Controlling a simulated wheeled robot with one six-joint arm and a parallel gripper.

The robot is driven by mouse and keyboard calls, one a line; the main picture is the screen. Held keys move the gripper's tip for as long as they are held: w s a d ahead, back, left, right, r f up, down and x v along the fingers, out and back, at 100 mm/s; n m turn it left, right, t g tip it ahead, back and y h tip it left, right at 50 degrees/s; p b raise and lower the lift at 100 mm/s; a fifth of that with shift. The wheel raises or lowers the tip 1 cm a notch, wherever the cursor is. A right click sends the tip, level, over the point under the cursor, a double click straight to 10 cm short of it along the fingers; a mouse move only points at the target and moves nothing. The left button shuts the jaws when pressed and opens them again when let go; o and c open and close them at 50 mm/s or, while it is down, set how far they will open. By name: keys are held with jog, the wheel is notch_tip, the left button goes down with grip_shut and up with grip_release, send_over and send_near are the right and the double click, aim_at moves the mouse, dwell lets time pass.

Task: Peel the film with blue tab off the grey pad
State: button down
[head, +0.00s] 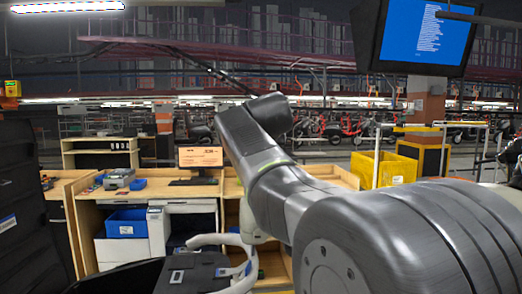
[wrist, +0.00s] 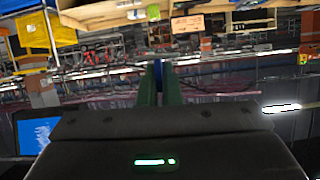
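I cannot make out the grey pad, its film or a blue tab for certain in either view. My gripper (wrist: 160,82) shows in the wrist view as two green fingers close together, pointing out into the room. A narrow blue patch shows between the fingers near their tips. I cannot tell whether it is part of the gripper, something held or something behind. In the head view my arm rises from the lower right and bends over near the middle; its gripper end is hidden there.
A wooden workbench (head: 90,207) stands at left, with a blue bin (head: 127,222) under its top and a monitor (head: 200,157) behind. A black case (head: 190,272) is low in front. A yellow crate (head: 388,170) stands right. A large screen (head: 424,36) hangs upper right.

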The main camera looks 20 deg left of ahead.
jog(key=shift+s+d+r, duration=0.2)
jog(key=shift+s+r, duration=0.2)
jog(key=shift+r, duration=0.5)
jog(key=shift+s+d+r, duration=0.25)
jog(key=shift+s+r, duration=0.15)
jog(key=shift+r, duration=0.5)
jog(key=shift+s+d+r, duration=0.2)
jog(key=shift+s+r, duration=0.2)
jog(key=shift+r, duration=0.5)
jog(key=shift+s, duration=0.1)
jog(key=shift+d+f, duration=0.1)
